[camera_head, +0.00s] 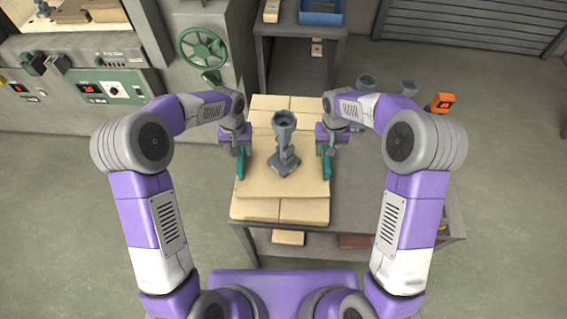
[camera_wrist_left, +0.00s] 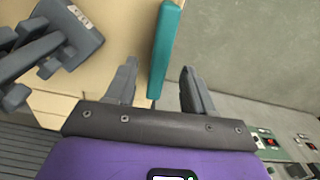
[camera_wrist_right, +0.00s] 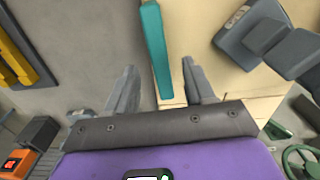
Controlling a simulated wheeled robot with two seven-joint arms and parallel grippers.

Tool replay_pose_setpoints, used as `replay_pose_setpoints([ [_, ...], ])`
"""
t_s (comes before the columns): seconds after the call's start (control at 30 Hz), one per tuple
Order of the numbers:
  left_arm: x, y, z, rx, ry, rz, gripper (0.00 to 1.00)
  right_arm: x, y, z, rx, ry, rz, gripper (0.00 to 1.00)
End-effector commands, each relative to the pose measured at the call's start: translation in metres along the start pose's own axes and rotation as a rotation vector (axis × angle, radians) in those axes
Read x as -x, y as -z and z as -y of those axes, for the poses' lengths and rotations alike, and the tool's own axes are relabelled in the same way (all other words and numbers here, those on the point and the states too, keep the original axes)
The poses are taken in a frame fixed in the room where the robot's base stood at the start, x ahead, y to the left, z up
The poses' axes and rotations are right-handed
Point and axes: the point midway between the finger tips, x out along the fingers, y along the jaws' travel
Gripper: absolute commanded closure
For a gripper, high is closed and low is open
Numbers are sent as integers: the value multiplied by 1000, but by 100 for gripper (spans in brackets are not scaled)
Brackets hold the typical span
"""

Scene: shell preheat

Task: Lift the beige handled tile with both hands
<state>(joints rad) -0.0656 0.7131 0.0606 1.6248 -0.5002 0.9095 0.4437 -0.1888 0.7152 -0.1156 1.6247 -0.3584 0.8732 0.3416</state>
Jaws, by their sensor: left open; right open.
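The beige tile (camera_head: 252,183) lies flat on a bed of beige slabs on the workbench. A teal handle (camera_head: 241,166) runs along its left edge and another teal handle (camera_head: 326,166) along its right edge. My left gripper (camera_head: 240,150) is open at the left handle; in the left wrist view the handle (camera_wrist_left: 162,45) extends between its spread fingers (camera_wrist_left: 159,66). My right gripper (camera_head: 325,150) is open at the right handle; in the right wrist view that handle (camera_wrist_right: 155,45) likewise extends between its fingers (camera_wrist_right: 158,66). Contact cannot be told.
A grey metal fitting (camera_head: 284,148) stands upright on the tile's middle, between my grippers. A green handwheel (camera_head: 202,49) is on the machine behind left.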

Motion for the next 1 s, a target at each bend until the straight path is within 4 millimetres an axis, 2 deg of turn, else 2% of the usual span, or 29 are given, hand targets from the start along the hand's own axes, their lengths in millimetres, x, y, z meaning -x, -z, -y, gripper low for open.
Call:
replay_pose_setpoints([
  [0.2, -35, -1, 0, 0, 0, 3, 47, -35, -1, 0, 0, -1, 4, 47],
  [0.4, -55, 0, 0, 1, 0, 2, 47, -56, 0, 0, 0, -1, 2, 47],
  [0.77, -60, 0, 0, 1, -1, 0, 47, -60, 0, 0, 0, 0, 0, 47],
  [1.0, -60, 0, 0, 0, -1, 0, 82, -60, 0, 0, 1, 0, 0, 82],
])
